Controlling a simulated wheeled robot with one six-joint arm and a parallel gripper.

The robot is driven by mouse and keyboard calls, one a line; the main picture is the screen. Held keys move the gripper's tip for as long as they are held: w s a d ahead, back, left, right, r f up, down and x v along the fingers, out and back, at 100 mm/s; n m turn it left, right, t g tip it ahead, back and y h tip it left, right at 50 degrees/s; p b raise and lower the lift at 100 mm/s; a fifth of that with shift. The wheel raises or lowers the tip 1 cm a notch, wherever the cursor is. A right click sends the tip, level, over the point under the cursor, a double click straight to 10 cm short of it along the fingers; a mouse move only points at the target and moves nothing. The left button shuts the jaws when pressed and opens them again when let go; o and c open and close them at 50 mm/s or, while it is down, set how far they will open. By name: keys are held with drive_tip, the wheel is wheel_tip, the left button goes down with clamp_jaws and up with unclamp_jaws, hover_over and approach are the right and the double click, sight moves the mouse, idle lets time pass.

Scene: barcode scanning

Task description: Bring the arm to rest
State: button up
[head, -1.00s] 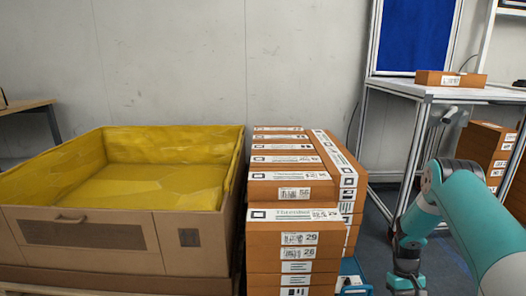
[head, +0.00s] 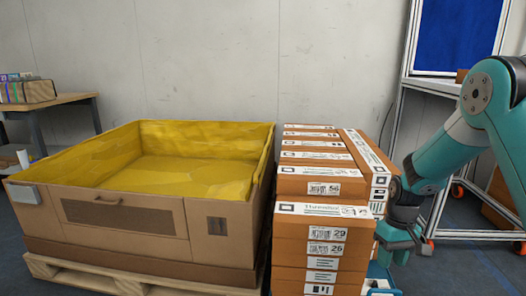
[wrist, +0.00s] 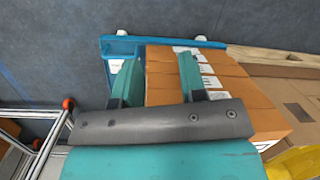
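My teal arm (head: 455,150) comes in from the right side of the head view, bent at the elbow, with its forearm sloping down to the left. My gripper (head: 398,246) hangs low at the right side of the stack of brown boxes (head: 322,240). In the wrist view my gripper (wrist: 158,68) has its two fingers spread apart with nothing held between them. The box stack (wrist: 215,82) shows behind and between the fingers. In the head view I cannot tell whether the gripper touches the stack.
A large cardboard bin (head: 125,222) with yellow lining stands on a wooden pallet (head: 75,275) left of the stack. A wooden table (head: 60,102) is at the far left. A white-framed workstation (head: 435,86) stands at the right. A blue base (wrist: 122,45) lies under the stack.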

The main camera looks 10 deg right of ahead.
drive_tip(key=s+a+r+n+t+y+b, duration=0.1)
drive_tip(key=s+a+r+n, duration=0.1)
drive_tip(key=s+a+r, duration=0.5)
drive_tip(key=s+a+r+n+t+b, duration=0.1)
drive_tip(key=s+a+r+n+b, duration=0.3)
drive_tip(key=a, duration=0.6)
drive_tip(key=s+a+r+y, duration=0.1)
drive_tip(key=s+a+r, duration=0.15)
drive_tip(key=s, duration=0.45)
drive_tip(key=s+a+r+y, duration=0.1)
drive_tip(key=s+a+r, duration=0.1)
drive_tip(key=s+a, duration=0.35)
wheel_tip(320, 180, up, 38)
drive_tip(key=s+d+p, duration=0.1)
drive_tip(key=d+p, duration=0.1)
drive_tip(key=p, duration=3.6)
drive_tip(key=shift+f, duration=0.15)
